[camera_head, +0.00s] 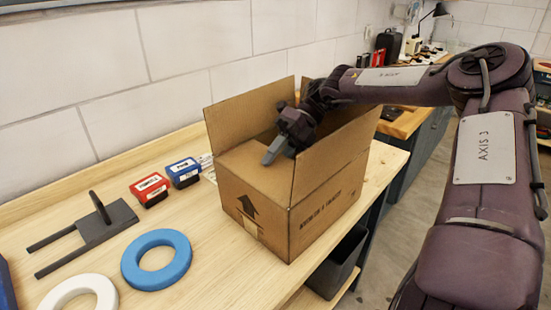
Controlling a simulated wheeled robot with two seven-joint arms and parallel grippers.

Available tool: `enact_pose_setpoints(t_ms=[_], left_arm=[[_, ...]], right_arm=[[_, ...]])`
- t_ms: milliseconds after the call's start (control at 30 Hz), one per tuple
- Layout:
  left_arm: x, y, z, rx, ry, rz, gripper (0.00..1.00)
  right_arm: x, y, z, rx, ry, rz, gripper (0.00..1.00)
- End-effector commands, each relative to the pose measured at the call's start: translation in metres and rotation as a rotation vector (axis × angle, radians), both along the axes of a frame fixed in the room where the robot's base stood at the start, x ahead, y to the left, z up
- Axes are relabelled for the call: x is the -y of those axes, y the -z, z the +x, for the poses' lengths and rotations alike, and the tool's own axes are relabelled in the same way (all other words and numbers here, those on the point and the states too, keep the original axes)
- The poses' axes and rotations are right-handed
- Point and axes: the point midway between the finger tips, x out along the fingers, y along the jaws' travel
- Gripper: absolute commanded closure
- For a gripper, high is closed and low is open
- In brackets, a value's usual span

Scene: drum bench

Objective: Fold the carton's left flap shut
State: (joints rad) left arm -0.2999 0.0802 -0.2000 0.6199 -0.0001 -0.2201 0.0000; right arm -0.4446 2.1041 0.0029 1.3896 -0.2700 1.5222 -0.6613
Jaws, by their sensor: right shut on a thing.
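The brown cardboard carton (325,215) stands on the wooden bench in the middle of the head view. Its left flap (250,172), above the side with the printed arrow, lies folded inward, nearly flat over the opening. The back flap (240,120) and the near right flap (325,160) stand up. My right gripper (269,156) reaches in over the carton between the standing flaps. It is shut on the left flap near its inner edge; the exact contact is hard to see. My left gripper is not in view.
Left of the carton on the bench (215,275) lie a blue ring (133,265), a white ring (73,287), a grey forked tool (95,232), and a red box (150,189) and a blue box (184,172). A dark bin (340,265) sits below the bench's right edge.

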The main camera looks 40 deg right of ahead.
Motion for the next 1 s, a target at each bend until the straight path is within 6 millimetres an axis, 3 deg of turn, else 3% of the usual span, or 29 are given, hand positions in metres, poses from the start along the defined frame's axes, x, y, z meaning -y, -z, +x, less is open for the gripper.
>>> enact_pose_setpoints(t_ms=[33,67,1000], left_arm=[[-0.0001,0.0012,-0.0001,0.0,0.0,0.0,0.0],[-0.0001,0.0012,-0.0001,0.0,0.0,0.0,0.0],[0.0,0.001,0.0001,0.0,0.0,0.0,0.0]], right_arm=[[0.0009,0.0092,-0.0027,-0.018,0.007,-0.002,1.0],[0.0009,0.0092,-0.0027,-0.018,0.007,-0.002,0.73],[0.0002,0.0087,-0.0033,-0.019,0.003,0.0,0.75]])
